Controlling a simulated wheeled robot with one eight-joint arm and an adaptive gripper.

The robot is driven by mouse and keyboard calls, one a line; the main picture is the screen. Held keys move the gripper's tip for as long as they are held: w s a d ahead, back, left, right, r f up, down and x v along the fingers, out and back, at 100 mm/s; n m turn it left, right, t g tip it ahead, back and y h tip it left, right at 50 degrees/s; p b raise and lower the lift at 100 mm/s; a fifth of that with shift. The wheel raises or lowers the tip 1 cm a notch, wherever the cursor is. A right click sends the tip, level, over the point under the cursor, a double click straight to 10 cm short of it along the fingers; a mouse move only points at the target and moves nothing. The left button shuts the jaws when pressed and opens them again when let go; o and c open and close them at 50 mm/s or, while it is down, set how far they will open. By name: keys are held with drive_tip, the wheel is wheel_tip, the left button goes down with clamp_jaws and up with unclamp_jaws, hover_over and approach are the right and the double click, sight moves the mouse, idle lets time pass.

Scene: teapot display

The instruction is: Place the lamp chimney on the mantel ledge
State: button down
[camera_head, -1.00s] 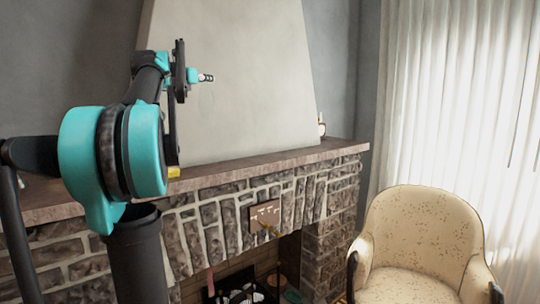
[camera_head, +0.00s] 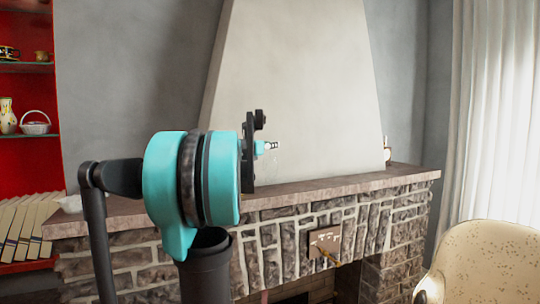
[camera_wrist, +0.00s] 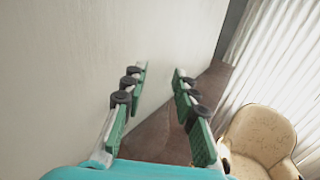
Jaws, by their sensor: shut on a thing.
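The mantel ledge (camera_head: 330,187) is a long brown slab above the stone fireplace, and its surface also shows in the wrist view (camera_wrist: 164,138). My gripper (camera_head: 273,145) is above the ledge, in front of the pale chimney breast. In the wrist view, its two green-padded fingers (camera_wrist: 160,82) stand apart with clear space showing between them. The lamp chimney seems to be clear glass. Only a faint outline (camera_head: 272,162) shows just below the fingertips in the head view, and its base is hard to make out. My arm hides part of the ledge.
The ledge between my arm and the right object looks clear. A cream armchair (camera_head: 490,260) stands right; a red shelf (camera_head: 50,180) stands left.

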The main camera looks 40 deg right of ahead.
sight(268, 154)
drive_tip(key=shift+f, duration=1.8)
drive_tip(key=c, duration=1.2)
unclamp_jaws()
drive_tip(key=shift+f, duration=0.1)
drive_tip(key=shift+a, duration=0.35)
drive_tip(key=v, duration=1.1)
drive_tip(key=shift+s+a, duration=0.1)
drive_tip(key=shift+s, duration=0.1)
